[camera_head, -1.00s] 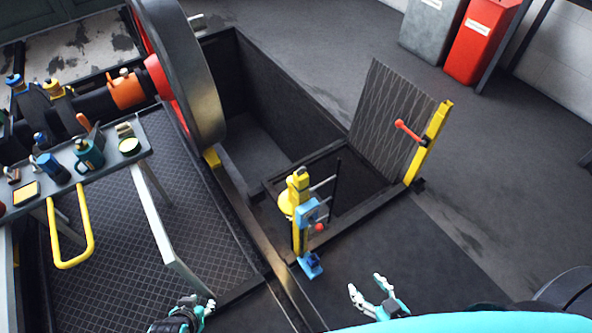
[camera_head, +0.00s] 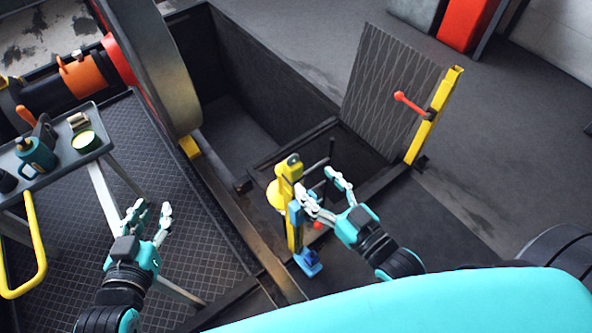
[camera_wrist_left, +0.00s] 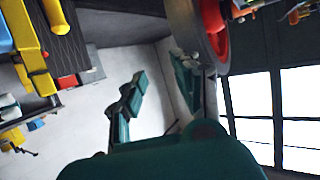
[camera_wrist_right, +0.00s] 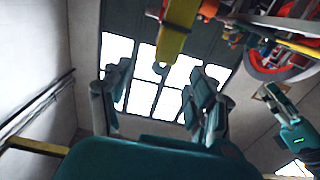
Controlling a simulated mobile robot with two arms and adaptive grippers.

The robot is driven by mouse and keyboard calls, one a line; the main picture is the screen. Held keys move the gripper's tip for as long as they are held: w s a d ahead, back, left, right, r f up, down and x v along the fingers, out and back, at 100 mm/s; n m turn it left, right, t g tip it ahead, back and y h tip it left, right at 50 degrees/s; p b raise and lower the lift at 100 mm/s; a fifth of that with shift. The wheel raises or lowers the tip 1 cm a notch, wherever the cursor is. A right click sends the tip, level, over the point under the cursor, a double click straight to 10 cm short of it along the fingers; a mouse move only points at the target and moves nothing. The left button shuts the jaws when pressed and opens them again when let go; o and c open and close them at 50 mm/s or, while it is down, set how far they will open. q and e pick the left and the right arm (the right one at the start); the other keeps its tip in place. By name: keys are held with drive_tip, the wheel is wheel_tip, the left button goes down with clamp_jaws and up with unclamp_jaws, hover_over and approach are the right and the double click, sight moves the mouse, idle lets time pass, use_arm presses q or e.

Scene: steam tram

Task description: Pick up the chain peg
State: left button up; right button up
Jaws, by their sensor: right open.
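I cannot single out the chain peg for certain. A yellow post (camera_head: 294,225) stands at the pit's near corner, with a blue part low on it (camera_head: 308,262) and a red knob (camera_head: 317,225) beside it. My right gripper (camera_head: 322,195) is open and empty, just right of the post's upper part, and hides some of it. A yellow part (camera_wrist_right: 176,32) with a grey ring under it shows beyond the open right fingers in the right wrist view. My left gripper (camera_head: 150,215) is open and empty over the tread-plate floor, and its spread fingers show in the left wrist view (camera_wrist_left: 158,90).
An open pit (camera_head: 240,120) lies beyond the post. A raised hatch (camera_head: 392,85) stands at right beside a second yellow post (camera_head: 434,115) with a red-knobbed lever (camera_head: 410,102). A large wheel (camera_head: 165,75) and a tool table (camera_head: 62,165) are at left.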

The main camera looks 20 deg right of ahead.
sight(298, 170)
drive_tip(key=x, duration=0.3)
drive_tip(key=shift+w+a+f+b, duration=0.1)
drive_tip(key=shift+f+b, duration=0.05)
drive_tip(key=shift+b, duration=0.15)
drive_tip(key=x, duration=0.1)
drive_tip(key=b+x, duration=0.1)
drive_tip(key=x, duration=0.2)
drive_tip(key=shift+a+f+b, duration=0.25)
drive_tip(key=shift+f+b, duration=0.05)
use_arm(q)
wheel_tip(298, 170, up, 10)
drive_tip(key=w+d+t+h, duration=0.1)
drive_tip(key=w+t+h, duration=0.1)
drive_tip(key=t, duration=0.4)
drive_tip(key=shift+d, duration=0.35)
use_arm(e)
drive_tip(key=shift+w, duration=0.2)
drive_tip(key=shift+c, duration=0.3)
drive_tip(key=shift+c, duration=1)
drive_tip(key=shift+a, duration=0.1)
drive_tip(key=shift+c, duration=1.3)
drive_tip(key=c, duration=0.7)
use_arm(q)
drive_tip(key=shift+w+d+f, duration=0.2)
drive_tip(key=shift+w+d, duration=0.25)
use_arm(e)
clamp_jaws()
drive_tip(key=shift+r, duration=0.1)
